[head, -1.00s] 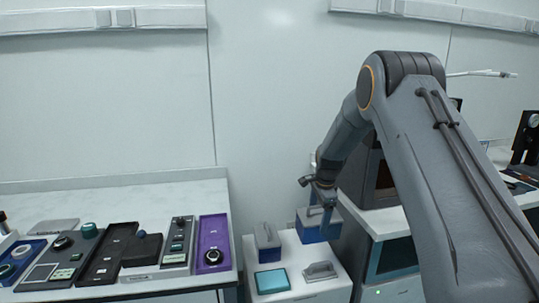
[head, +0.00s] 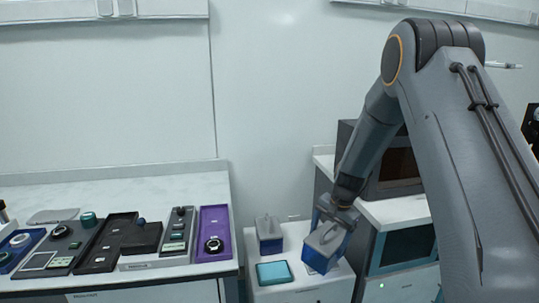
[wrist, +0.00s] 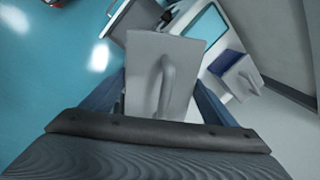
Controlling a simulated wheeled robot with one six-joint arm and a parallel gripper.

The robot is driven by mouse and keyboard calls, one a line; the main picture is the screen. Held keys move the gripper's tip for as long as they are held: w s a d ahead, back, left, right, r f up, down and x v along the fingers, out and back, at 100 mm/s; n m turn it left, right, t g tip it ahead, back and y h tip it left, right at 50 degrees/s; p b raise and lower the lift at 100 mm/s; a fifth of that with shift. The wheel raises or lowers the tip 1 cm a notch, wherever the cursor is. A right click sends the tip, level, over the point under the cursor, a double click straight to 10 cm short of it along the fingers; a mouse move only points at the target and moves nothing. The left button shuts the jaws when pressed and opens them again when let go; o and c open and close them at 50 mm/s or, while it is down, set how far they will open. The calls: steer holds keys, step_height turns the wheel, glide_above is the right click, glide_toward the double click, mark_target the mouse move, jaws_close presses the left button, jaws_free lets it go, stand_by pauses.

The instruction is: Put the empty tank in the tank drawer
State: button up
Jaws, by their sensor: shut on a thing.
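My gripper (head: 338,212) is shut on a blue tank with a grey lid (head: 325,246), which hangs tilted at the right side of a low white cabinet (head: 300,291). In the wrist view the held tank's grey lid and handle (wrist: 160,70) fill the space between the fingers. A second tank (head: 268,236), blue with a grey handled lid, stands at the back of the cabinet top. It also shows at the right of the wrist view (wrist: 236,75). Whether either tank is empty does not show.
A teal-topped box (head: 273,272) lies on the cabinet top. A bench (head: 180,186) at left carries several trays and devices, among them a purple tray (head: 213,228). A dark boxy appliance (head: 398,168) stands on the right counter. Teal floor (wrist: 55,70) shows at left in the wrist view.

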steer(key=s+f+n+g+b, duration=0.1)
steer(key=s+f+n+b, duration=0.4)
steer(key=s+f, duration=0.8)
steer(key=s+n, duration=0.3)
steer(key=s, duration=0.2)
steer(key=shift+f+n+g+y, duration=0.3)
steer(key=shift+f+n, duration=0.05)
steer(key=shift+n, duration=0.05)
